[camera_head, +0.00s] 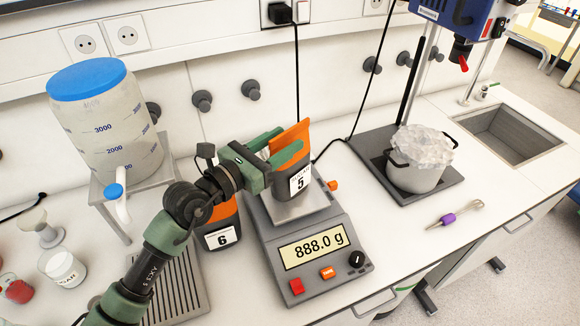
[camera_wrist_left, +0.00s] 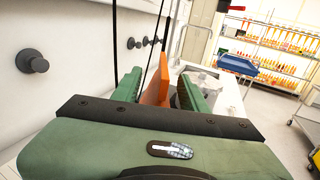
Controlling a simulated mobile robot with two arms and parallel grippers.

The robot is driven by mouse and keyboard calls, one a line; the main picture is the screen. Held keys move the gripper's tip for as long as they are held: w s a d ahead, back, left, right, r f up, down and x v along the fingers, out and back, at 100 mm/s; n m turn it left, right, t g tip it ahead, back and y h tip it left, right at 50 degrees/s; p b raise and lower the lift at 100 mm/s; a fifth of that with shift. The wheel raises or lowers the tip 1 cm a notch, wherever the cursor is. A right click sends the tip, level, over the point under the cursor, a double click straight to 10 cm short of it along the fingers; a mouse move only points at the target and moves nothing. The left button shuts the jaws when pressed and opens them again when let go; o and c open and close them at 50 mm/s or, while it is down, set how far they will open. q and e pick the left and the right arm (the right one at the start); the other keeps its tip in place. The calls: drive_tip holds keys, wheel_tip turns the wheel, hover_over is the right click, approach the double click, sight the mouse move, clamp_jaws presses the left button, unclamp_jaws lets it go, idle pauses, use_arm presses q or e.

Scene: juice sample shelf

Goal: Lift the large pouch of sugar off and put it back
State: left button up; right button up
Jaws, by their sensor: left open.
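An orange and dark pouch labelled 5 (camera_head: 299,181) stands upright on the pan of the scale (camera_head: 318,250), whose display reads 888.0 g. A similar pouch labelled 6 (camera_head: 221,236) stands left of the scale, partly hidden by my left arm. My left gripper (camera_head: 276,148) is at the upper part of pouch 5, with one finger on each side. In the left wrist view the orange top of pouch 5 (camera_wrist_left: 156,84) shows between the open fingers of my left gripper (camera_wrist_left: 160,88), with a gap on at least one side. My right gripper is not in view.
A large container with a blue lid (camera_head: 88,78) stands on a stand at the left. A pot (camera_head: 415,178) sits on a dark plate to the right, before a sink (camera_head: 512,135). A purple-handled tool (camera_head: 448,219) lies on the bench. A black cable hangs behind the scale.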

use_arm(q)
drive_tip(key=shift+x, duration=1.15)
clamp_jaws()
idle(0.5)
drive_tip(key=shift+r, duration=0.2)
